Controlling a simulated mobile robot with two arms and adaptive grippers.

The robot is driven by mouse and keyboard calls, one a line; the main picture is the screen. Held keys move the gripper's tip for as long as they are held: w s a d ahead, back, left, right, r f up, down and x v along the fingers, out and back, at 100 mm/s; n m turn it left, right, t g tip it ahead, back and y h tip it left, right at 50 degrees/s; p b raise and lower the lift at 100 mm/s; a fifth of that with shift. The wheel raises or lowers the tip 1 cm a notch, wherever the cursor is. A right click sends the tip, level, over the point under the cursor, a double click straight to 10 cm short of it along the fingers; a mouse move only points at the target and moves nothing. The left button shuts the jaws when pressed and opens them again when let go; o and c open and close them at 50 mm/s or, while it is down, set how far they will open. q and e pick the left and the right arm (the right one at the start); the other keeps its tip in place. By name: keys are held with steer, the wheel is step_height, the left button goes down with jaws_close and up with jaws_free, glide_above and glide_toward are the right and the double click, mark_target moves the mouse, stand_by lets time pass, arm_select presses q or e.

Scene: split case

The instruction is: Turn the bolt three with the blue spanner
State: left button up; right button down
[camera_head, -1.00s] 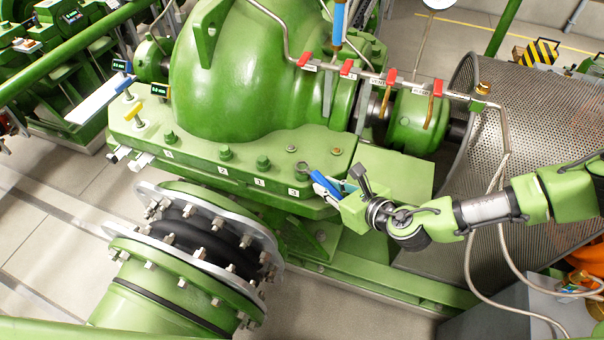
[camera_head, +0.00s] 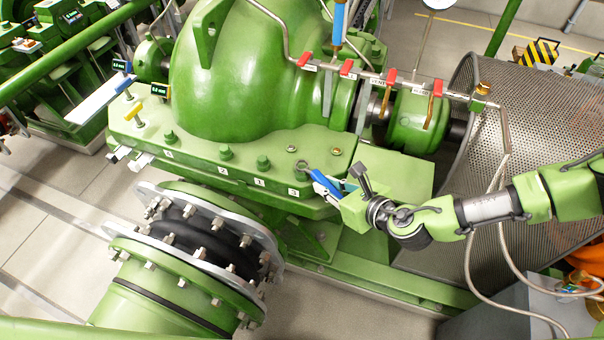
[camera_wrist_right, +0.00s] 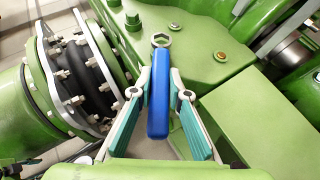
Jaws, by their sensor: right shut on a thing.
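The blue spanner (camera_head: 323,183) has a blue handle and a grey ring end. My right gripper (camera_head: 337,190) is shut on its handle, at the right end of the green casing flange. In the right wrist view the blue handle (camera_wrist_right: 159,105) lies between the two fingers of the gripper (camera_wrist_right: 160,93), with the ring end pointing away. My left gripper is out of view.
Other green bolts (camera_head: 263,162) stand along the flange (camera_head: 200,160) to the left. Pipes with red-handled valves (camera_head: 390,76) run above. A perforated guard (camera_head: 540,120) is behind my right arm. A flanged pipe joint (camera_head: 205,235) is in front.

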mark_target(317, 173)
steer(key=shift+r, duration=0.15)
steer(key=shift+r, duration=1.4)
steer(key=shift+w, duration=0.1)
